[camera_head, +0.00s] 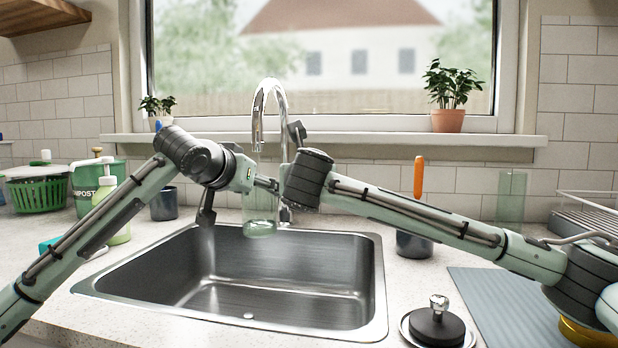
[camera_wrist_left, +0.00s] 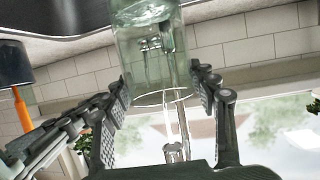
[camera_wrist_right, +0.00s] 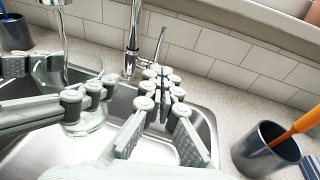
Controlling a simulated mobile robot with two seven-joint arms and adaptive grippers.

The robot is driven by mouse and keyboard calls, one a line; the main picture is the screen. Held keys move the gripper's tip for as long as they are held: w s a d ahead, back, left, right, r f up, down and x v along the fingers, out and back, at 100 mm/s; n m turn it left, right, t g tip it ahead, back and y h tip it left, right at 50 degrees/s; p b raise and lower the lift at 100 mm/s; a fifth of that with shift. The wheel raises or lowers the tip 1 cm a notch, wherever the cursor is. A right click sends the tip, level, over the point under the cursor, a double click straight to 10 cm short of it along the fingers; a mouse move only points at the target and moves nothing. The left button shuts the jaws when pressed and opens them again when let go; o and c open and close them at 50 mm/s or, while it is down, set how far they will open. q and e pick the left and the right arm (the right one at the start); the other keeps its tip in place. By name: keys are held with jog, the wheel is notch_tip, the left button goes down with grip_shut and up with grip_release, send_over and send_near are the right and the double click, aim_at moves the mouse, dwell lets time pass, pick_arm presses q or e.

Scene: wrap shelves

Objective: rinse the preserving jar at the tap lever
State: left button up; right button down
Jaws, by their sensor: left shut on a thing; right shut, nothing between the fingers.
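The clear greenish glass preserving jar (camera_head: 259,224) is upright below the spout of the chrome tap (camera_head: 268,95), above the back of the sink. My left gripper (camera_wrist_left: 165,95) is shut around the jar (camera_wrist_left: 150,45); in the head view its fingers are partly hidden. The tap lever (camera_wrist_right: 160,46) sticks up beside the tap body in the right wrist view. My right gripper (camera_wrist_right: 166,78) is shut and empty, with its fingertips close to the tap base and lever. I cannot tell whether they touch it.
The steel sink (camera_head: 380,300) is empty. A dark cup (camera_head: 413,245) with an orange-handled tool stands right of it. A black knobbed disc (camera_head: 437,326) and a blue-grey mat (camera_head: 510,305) lie front right. Bottles and a green basket (camera_head: 38,190) stand left.

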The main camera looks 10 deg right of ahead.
pick_arm(q)
jog(key=shift+r, duration=0.1)
pick_arm(e)
jog(key=r+x, duration=0.1)
jog(key=x, duration=1.2)
jog(key=shift+w+r, duration=0.15)
